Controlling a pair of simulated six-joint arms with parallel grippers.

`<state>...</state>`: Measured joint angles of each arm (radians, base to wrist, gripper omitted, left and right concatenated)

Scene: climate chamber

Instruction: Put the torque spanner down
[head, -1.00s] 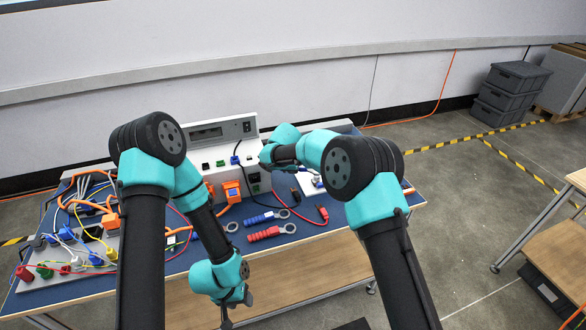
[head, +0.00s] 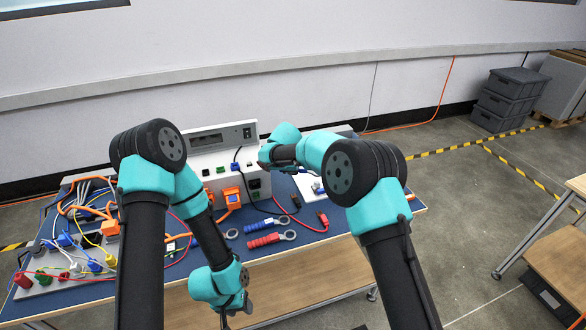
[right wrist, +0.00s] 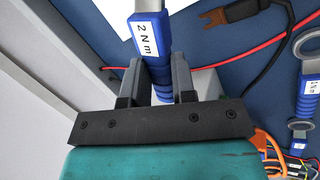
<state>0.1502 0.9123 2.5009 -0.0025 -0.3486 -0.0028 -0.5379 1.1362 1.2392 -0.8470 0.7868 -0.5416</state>
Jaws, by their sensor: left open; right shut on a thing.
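My right gripper (right wrist: 156,76) is shut on a blue-handled torque spanner (right wrist: 149,40) with a white "2 N m" label, in the right wrist view. The spanner's upper end runs out of that view. My left gripper (head: 224,317) is open and empty, low in the head view in front of the table. A blue spanner (head: 258,225) and a red spanner (head: 264,240) lie on the blue table top. Another spanner's ring (head: 232,234) shows beside my left arm.
A white instrument box (head: 215,150) stands at the table's back. A wired terminal board (head: 60,283) and orange cables (head: 72,208) crowd the left. A red lead (head: 322,219) and a white pad (head: 304,184) lie on the right. Some bare blue mat shows around the spanners.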

